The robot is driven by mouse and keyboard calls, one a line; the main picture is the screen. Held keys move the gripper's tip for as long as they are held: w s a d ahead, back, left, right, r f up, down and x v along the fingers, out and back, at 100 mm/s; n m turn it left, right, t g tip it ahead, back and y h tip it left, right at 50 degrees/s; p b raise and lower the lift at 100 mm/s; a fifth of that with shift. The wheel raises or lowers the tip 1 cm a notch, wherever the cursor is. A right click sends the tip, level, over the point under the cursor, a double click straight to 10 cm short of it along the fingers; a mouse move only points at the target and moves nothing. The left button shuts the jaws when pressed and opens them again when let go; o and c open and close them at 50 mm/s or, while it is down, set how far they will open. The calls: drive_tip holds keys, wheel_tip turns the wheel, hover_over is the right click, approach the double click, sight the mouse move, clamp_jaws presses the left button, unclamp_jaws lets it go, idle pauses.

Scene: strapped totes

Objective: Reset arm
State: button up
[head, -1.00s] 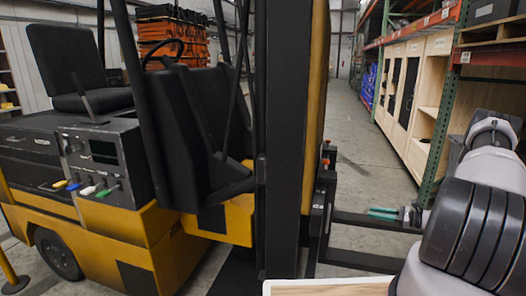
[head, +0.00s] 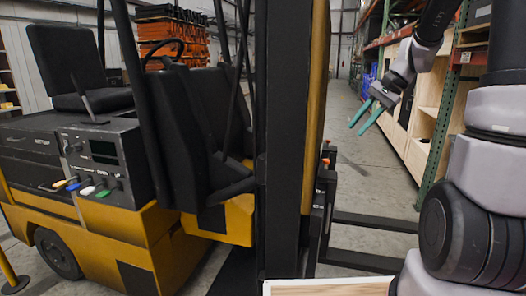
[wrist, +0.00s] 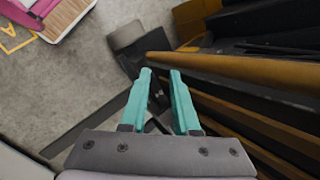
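My gripper (head: 356,130) is raised in the head view, right of the forklift mast, its teal fingers pointing down and left. In the wrist view the two fingers of my gripper (wrist: 160,72) are apart with nothing between them, so it is open and empty. My arm (head: 488,160) stands up along the right side of the head view and bends over at the top. No strapped tote can be made out clearly.
A yellow and black forklift (head: 130,220) fills the left and middle, its forks (head: 375,222) reaching right. A pale wooden edge (head: 330,287) is at the bottom. Shelving (head: 425,130) stands at right. A pink item (wrist: 60,14) is at the wrist view's upper left. The aisle floor (head: 360,165) is clear.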

drive_tip(key=s+a+r+n+t+h, duration=0.1)
drive_tip(key=s+r+n+t+h, duration=0.1)
drive_tip(key=s+r, duration=0.3)
drive_tip(key=s+a+r+n+t+h, duration=0.2)
drive_tip(key=s+r, duration=0.3)
drive_tip(key=s, duration=0.8)
drive_tip(key=shift+s+n+t, duration=0.25)
drive_tip(key=shift+n+t, duration=0.25)
drive_tip(key=shift+t, duration=0.2)
